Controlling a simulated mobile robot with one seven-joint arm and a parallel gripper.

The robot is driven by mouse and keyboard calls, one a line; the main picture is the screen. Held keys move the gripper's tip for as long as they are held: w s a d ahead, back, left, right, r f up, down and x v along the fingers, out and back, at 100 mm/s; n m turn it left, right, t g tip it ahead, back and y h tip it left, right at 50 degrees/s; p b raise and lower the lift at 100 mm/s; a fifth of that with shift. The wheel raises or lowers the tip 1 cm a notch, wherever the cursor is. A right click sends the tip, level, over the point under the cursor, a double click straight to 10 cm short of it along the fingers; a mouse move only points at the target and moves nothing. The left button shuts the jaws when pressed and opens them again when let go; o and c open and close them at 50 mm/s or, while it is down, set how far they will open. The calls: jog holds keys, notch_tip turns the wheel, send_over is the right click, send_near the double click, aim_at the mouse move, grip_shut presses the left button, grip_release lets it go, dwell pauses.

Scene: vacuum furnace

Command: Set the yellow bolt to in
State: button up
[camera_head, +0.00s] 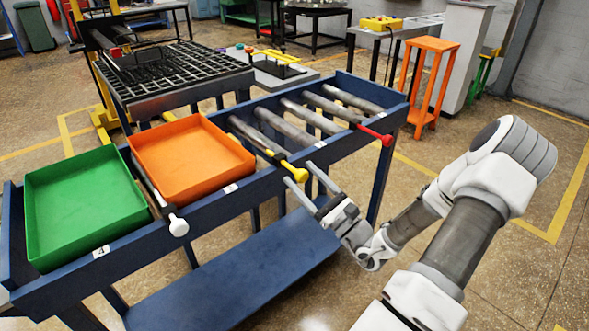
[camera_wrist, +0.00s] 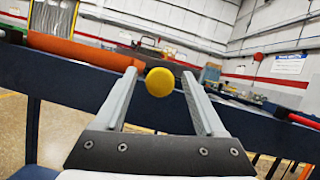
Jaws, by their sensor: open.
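The yellow bolt (camera_head: 293,170) is at the front edge of the blue roller table (camera_head: 262,187), with its knob end sticking out toward me. In the wrist view the round yellow knob (camera_wrist: 160,82) faces me, between the two fingertips in the picture. My gripper (camera_head: 306,186) is open, and its two fingers point at the table's front rail on either side of the knob. I cannot tell whether the fingers touch the knob. A white bolt (camera_head: 178,226) and a red bolt (camera_head: 384,139) also stick out from the same rail.
A green tray (camera_head: 35,215) and an orange tray (camera_head: 137,150) sit on the table's left part. Bare rollers (camera_head: 352,98) lie to the right. An orange stool (camera_head: 436,46) stands behind the table. Floor at the right is clear.

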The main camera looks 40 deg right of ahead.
aim_at(294, 170)
jog(key=shift+x, duration=1.8)
grip_shut()
